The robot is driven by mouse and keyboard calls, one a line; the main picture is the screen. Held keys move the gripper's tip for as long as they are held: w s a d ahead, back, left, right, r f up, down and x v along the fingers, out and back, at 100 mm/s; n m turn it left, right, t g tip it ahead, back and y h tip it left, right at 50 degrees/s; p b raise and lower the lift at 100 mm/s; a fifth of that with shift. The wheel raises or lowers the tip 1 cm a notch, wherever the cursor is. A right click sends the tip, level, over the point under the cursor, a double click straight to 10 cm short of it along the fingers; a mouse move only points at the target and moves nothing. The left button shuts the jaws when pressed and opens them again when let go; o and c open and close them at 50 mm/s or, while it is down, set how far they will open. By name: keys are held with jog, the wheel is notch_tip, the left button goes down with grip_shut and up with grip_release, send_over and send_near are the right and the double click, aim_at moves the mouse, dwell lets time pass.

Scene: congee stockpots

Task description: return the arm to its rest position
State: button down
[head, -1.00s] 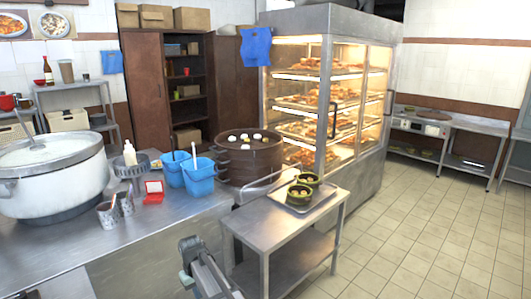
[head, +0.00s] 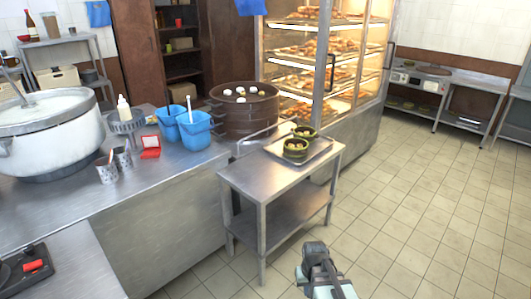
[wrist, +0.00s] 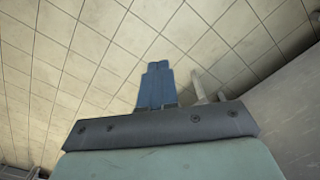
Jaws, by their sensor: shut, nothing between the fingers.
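My gripper (head: 315,256) shows at the bottom of the head view, over the tiled floor in front of the steel cart. In the wrist view its two blue fingers (wrist: 158,84) lie side by side, shut, with nothing between them. Beyond them the wrist view shows floor tiles. The gripper is apart from the cart and counter in the head view.
The steel cart (head: 238,181) carries a tray (head: 318,153) with green bowls (head: 295,149). Left is the counter (head: 75,207) with a large stockpot (head: 50,139), blue containers (head: 196,134) and a steamer (head: 241,122). Open floor (head: 430,200) lies at right.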

jog(key=s+f+g, duration=0.2)
jog(key=s+f, duration=0.5)
jog(key=s, duration=0.3)
jog(key=s+d+f+g, duration=0.1)
jog(key=s+f+g, duration=0.1)
jog(key=s+f, duration=0.5)
jog(key=s+d+f+g, duration=0.1)
jog(key=s+f, duration=0.6)
jog(key=s, duration=0.7)
jog(key=shift+s+m+g, duration=0.3)
jog(key=shift+s+g, duration=0.1)
jog(key=shift+g, duration=0.5)
